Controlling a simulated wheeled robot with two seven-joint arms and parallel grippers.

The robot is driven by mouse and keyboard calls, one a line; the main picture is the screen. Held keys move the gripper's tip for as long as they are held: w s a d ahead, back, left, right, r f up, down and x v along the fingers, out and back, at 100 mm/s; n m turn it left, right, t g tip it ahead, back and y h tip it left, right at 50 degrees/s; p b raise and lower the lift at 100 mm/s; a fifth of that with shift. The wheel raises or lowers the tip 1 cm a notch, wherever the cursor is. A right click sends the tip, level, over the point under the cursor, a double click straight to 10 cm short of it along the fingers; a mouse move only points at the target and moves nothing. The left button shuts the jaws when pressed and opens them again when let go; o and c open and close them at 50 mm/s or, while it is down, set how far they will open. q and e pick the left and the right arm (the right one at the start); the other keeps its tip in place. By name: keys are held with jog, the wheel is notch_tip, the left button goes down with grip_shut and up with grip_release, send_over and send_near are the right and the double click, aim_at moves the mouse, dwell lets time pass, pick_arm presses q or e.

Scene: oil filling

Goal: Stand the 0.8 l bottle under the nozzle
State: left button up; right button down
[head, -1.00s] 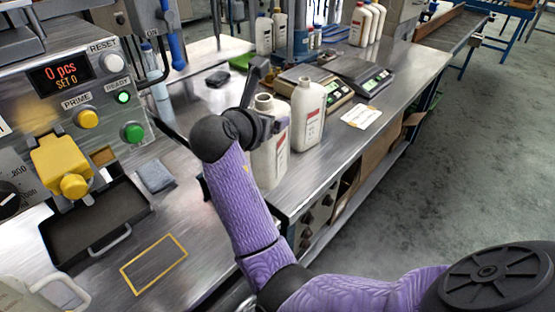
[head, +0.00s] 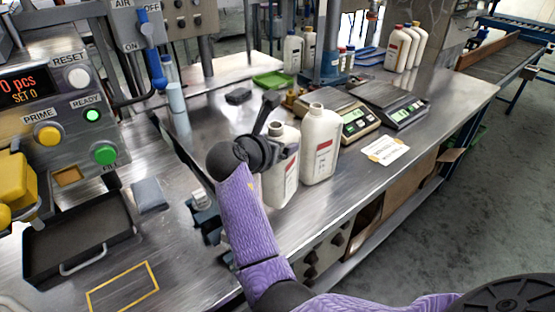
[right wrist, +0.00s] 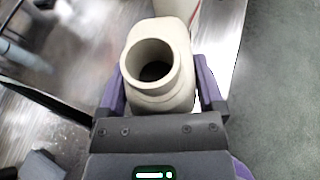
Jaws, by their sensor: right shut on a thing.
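A white bottle (head: 281,170) with a red-marked label stands upright at the near side of the bench; its printed size is too small to read. My right gripper (head: 268,148) is shut around it below the neck. In the right wrist view the bottle's open, uncapped mouth (right wrist: 150,68) shows between the two fingers (right wrist: 162,92). I cannot tell whether its base touches the bench. The filling machine (head: 60,110) is at the left, with a yellow block (head: 14,183) cut by the picture edge. I cannot make out the nozzle tip. My left gripper is not in view.
A second open white bottle (head: 320,150) stands close behind, to the right. Two scales (head: 395,100) are beyond it. A dark tray (head: 85,235) with a handle, a grey block (head: 149,195) and a yellow outline (head: 122,290) lie at left.

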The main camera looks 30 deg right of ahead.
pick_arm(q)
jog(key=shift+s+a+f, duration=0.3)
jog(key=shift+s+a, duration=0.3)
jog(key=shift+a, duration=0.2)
pick_arm(e)
notch_tip(320, 180, down, 4)
jog(key=shift+f, duration=0.1)
jog(key=shift+c, duration=0.6)
grip_release()
jog(key=shift+f, duration=0.1)
jog(key=shift+o, duration=0.6)
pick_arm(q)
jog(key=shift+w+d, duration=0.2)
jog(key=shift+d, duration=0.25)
